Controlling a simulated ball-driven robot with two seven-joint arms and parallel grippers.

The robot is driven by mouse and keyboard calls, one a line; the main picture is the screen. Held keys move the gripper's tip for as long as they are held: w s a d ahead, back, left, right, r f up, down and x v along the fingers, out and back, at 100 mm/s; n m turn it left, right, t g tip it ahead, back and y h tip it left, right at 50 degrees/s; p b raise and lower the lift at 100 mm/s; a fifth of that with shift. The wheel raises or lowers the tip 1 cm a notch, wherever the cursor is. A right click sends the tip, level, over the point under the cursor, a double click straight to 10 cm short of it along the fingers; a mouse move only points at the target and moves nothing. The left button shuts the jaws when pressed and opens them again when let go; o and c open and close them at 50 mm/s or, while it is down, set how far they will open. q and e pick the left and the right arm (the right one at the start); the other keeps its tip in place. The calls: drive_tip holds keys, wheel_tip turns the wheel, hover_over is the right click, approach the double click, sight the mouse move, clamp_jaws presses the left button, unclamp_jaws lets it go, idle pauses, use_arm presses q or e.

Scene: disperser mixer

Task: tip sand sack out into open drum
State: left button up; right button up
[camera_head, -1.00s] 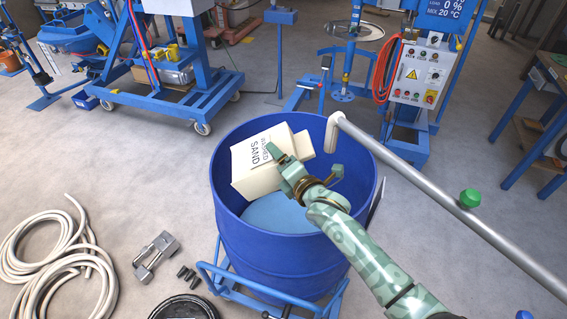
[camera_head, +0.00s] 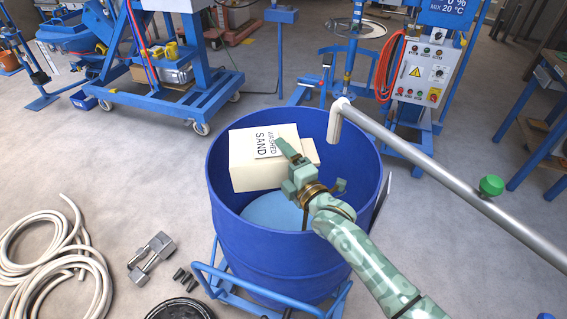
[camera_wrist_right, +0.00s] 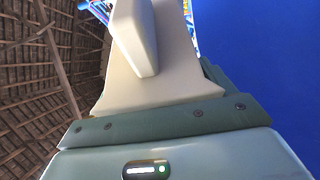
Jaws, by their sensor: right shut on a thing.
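The cream sand sack (camera_head: 262,168), printed "WASHED SAND", is tilted inside the mouth of the open blue drum (camera_head: 270,245), towards its back left. Light blue contents (camera_head: 275,210) show low in the drum, below the sack. My right gripper (camera_head: 290,153) reaches over the drum's near right side and is shut on the sack. In the right wrist view the pale sack (camera_wrist_right: 150,85) fills the space ahead of the gripper. The sack's mouth is hard to make out, and no pouring sand shows. My left gripper is not in view.
A blue trolley (camera_head: 215,278) is under the drum. A coiled hose (camera_head: 55,255) and metal clamp (camera_head: 151,257) lie on the floor at left. A control box (camera_head: 417,73) stands behind.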

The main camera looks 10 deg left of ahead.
drive_tip(key=shift+w+d+f+m+t+b, duration=0.15)
drive_tip(key=shift+f+m+b, duration=0.1)
drive_tip(key=shift+m+b, duration=0.2)
drive_tip(key=shift+s+d+f+m+t+b, duration=0.1)
drive_tip(key=shift+f+m+t+b, duration=0.1)
drive_tip(key=shift+m+b, duration=0.25)
drive_tip(key=shift+w+d+r+m, duration=0.1)
drive_tip(key=shift+r+m, duration=0.2)
drive_tip(key=shift+m, duration=0.1)
drive_tip(key=shift+w+d+r+m+t+y, duration=0.15)
drive_tip(key=shift+d+r+m+t, duration=0.35)
drive_tip(key=shift+m, duration=0.55)
drive_tip(key=shift+w+d+r+m+t+y, duration=0.15)
drive_tip(key=shift+d+r+m+t, duration=0.25)
drive_tip(key=shift+m, duration=0.65)
drive_tip(key=shift+s, duration=0.1)
drive_tip(key=shift+r, duration=0.1)
